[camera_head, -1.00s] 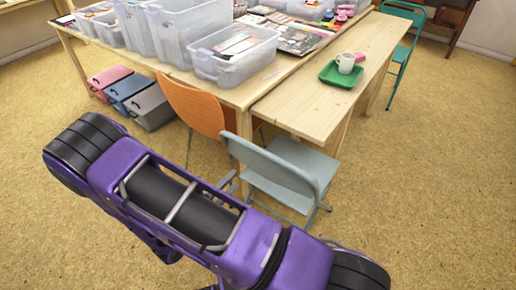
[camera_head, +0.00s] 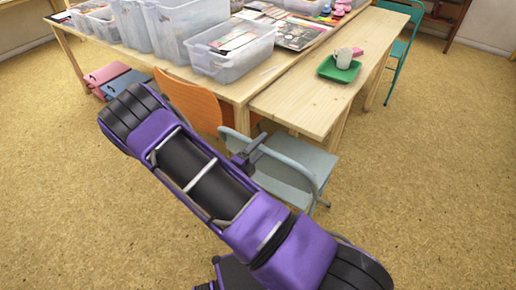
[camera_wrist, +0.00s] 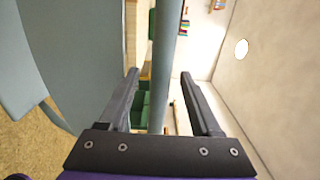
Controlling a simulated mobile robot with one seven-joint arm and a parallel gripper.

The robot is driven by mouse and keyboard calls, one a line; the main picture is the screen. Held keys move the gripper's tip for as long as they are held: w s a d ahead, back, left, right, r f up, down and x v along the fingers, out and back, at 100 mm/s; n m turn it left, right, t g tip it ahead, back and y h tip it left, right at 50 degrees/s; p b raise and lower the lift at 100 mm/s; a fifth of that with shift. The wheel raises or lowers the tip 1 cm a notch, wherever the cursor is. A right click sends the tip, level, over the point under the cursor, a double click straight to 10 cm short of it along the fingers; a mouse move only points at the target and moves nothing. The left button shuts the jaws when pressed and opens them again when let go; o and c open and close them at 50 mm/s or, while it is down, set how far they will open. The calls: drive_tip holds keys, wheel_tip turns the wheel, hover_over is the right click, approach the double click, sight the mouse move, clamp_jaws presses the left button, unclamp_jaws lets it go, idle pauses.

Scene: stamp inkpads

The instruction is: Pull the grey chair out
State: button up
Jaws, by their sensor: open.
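The grey chair (camera_head: 305,158) stands at the near side of the wooden table, its seat partly under the smaller table top. My arm covers part of its backrest and legs. My gripper (camera_head: 250,154) is at the top of the backrest. In the wrist view my gripper (camera_wrist: 159,74) is open, with one finger on each side of a grey tube of the chair (camera_wrist: 166,50). The tube runs between the fingers, and I see a gap on both sides. The backrest panel fills the left of that view.
An orange chair (camera_head: 190,100) stands close on the left at the large table (camera_head: 240,92). A green tray (camera_head: 338,70) with a white mug (camera_head: 343,57) lies on the smaller table (camera_head: 300,100). A teal chair (camera_head: 399,50) is at the far end. The floor at right is clear.

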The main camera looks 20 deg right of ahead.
clamp_jaws()
idle(0.3)
idle(1.1)
